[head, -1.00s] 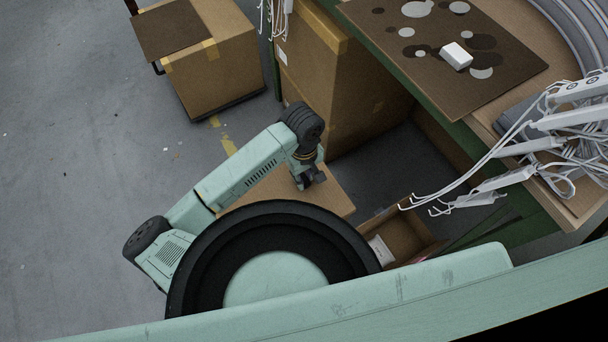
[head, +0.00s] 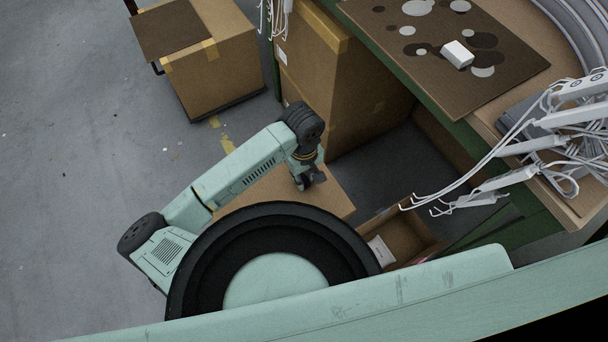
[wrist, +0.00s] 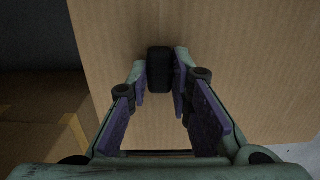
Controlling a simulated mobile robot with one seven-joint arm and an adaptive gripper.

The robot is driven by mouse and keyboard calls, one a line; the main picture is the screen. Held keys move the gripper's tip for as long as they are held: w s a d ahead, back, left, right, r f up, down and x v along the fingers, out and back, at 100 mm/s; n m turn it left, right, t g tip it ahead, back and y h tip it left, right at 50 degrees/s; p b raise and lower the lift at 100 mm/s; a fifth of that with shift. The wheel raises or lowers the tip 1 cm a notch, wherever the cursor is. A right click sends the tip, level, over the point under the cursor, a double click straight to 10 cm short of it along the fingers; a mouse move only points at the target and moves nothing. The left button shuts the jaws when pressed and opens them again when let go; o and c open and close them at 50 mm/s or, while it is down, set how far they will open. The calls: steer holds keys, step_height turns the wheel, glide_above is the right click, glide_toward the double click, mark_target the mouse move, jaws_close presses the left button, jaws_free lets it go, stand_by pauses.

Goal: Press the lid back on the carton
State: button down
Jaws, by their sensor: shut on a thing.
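A flat brown cardboard surface, apparently the lid (head: 334,198), shows below my gripper (head: 309,182) in the head view, partly hidden by my arm and base. In the wrist view the cardboard (wrist: 245,60) fills most of the picture. My gripper (wrist: 160,80) is shut on a short black knob (wrist: 159,68) that stands against the cardboard. Whether the cardboard rests on a carton beneath it I cannot tell. An open carton (head: 432,246) stands just right of it with a white item inside.
A tall cardboard box (head: 325,85) stands behind my gripper, under the table edge. Another taped box (head: 215,75) sits on a low dark base at the back left. White cables and power strips (head: 500,150) hang over the table (head: 480,140) at right.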

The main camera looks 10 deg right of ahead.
steer(key=shift+f+b, duration=0.5)
stand_by(0.3)
steer(key=c, duration=1.4)
jaws_free()
steer(key=shift+o, duration=0.5)
steer(key=o, duration=0.3)
steer(key=shift+o, duration=0.2)
steer(key=shift+r, duration=0.15)
steer(key=shift+r+p, duration=1.45)
steer(key=shift+r, duration=1.95)
